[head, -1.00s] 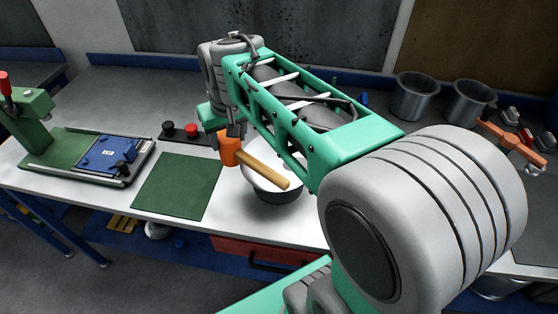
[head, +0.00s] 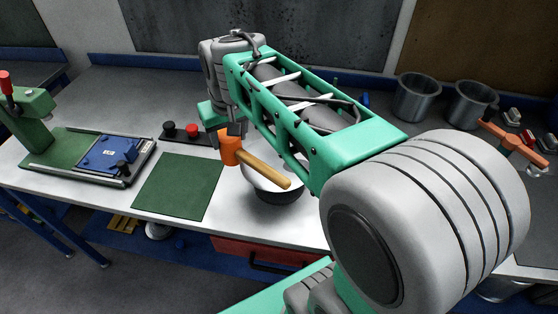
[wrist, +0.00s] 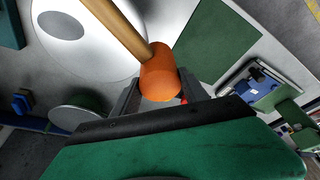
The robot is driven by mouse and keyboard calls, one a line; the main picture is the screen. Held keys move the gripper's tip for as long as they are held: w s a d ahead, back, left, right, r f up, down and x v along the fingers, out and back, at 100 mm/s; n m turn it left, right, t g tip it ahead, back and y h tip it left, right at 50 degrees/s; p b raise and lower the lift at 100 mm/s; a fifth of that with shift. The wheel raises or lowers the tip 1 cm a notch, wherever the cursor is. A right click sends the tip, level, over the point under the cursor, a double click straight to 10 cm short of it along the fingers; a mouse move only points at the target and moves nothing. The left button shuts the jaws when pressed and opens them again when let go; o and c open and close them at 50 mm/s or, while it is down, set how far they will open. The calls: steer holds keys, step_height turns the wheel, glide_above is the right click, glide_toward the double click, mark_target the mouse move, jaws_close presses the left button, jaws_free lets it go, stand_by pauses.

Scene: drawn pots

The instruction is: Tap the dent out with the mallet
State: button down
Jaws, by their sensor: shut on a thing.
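The mallet (head: 262,168) has an orange head and a wooden handle. My gripper (head: 234,133) is shut on the orange head, and the handle slants down to the right over the pot. In the wrist view my gripper's fingers (wrist: 158,88) stand on both sides of the mallet head (wrist: 159,74). The pot (head: 278,194), dark outside and white within, stands on the bench under the handle, partly hidden by the mallet and my arm. In the wrist view the pale round surface of the pot (wrist: 92,58) carries a grey oval patch (wrist: 60,25); I cannot tell whether it is the dent.
A green mat (head: 178,186) lies left of the pot. Further left are a blue fixture (head: 110,155) and a green press (head: 35,125). A dark box with red and black buttons (head: 190,133) stands behind the mat. Two metal pots (head: 415,98) stand at the back right.

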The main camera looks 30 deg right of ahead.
step_height(320, 180, up, 2)
steer(key=shift+r, duration=0.1)
step_height(320, 180, up, 5)
steer(key=p, duration=0.4)
stand_by(0.9)
